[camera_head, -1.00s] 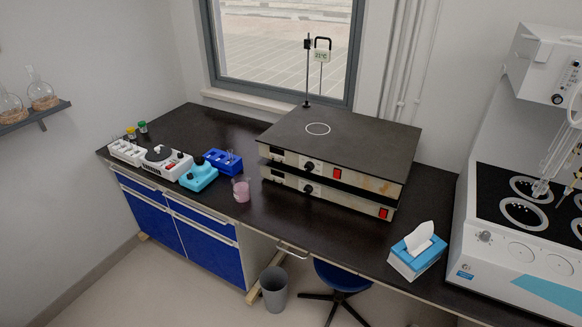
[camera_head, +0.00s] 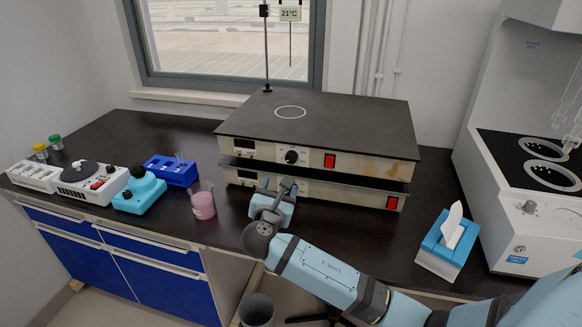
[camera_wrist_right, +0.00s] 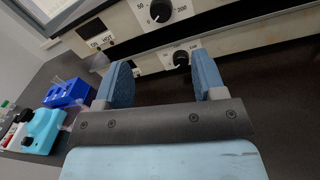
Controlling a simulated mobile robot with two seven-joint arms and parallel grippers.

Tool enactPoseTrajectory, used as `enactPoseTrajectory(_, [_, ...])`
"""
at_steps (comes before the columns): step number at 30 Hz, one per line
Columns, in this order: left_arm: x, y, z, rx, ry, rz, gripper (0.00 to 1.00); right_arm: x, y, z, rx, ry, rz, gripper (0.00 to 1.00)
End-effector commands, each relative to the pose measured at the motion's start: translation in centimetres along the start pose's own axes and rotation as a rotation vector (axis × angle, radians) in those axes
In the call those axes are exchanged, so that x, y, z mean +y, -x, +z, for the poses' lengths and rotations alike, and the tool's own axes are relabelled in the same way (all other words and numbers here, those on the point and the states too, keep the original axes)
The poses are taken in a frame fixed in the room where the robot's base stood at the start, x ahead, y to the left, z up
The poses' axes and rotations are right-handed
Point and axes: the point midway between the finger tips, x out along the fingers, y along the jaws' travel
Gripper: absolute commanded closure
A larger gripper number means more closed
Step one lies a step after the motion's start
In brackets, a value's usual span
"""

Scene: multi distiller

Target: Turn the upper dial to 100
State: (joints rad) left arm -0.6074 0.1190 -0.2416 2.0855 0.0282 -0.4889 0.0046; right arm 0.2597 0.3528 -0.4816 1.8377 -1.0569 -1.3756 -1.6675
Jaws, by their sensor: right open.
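The upper dial (camera_head: 291,157) is a black round knob on the front of the upper hot plate (camera_head: 372,165). It also shows at the top of the right wrist view (camera_wrist_right: 159,9), with 0, 50 and 200 printed around it. Its white mark appears to point near 0. My right gripper (camera_head: 277,188) is open and empty, in front of the lower hot plate and below the upper dial. In the right wrist view its blue fingers (camera_wrist_right: 162,65) stand wide apart, with the lower dial (camera_wrist_right: 181,58) visible between them. My left gripper is not in view.
Red switches (camera_head: 330,160) sit right of the dials. A pink beaker (camera_head: 203,201), a blue rack (camera_head: 171,171) and a turquoise device (camera_head: 139,192) stand left on the dark bench. A tissue box (camera_head: 447,243) stands right. The bench between plates and tissue box is clear.

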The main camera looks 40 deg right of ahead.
Motion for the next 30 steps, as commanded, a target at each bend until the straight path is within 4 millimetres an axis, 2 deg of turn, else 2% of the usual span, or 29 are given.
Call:
enactPoseTrajectory(5, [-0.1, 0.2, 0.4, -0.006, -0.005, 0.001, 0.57, -0.1, -2.6, 0.1, -0.004, 0.004, -0.004, 0.36])
enactPoseTrajectory(12, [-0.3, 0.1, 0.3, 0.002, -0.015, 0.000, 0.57, -0.1, -7.8, 0.1, -0.003, 0.002, -0.003, 0.36])
enactPoseTrajectory(18, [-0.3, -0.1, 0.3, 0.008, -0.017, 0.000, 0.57, -0.1, -11.3, 0.0, 0.001, 0.002, -0.003, 0.36])
enactPoseTrajectory(24, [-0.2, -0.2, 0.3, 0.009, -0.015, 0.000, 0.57, -0.1, -13.1, 0.0, 0.000, 0.001, -0.001, 0.36])
enactPoseTrajectory(30, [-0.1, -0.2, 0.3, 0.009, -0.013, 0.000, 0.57, -0.1, -13.4, 0.0, 0.002, 0.000, -0.001, 0.36])
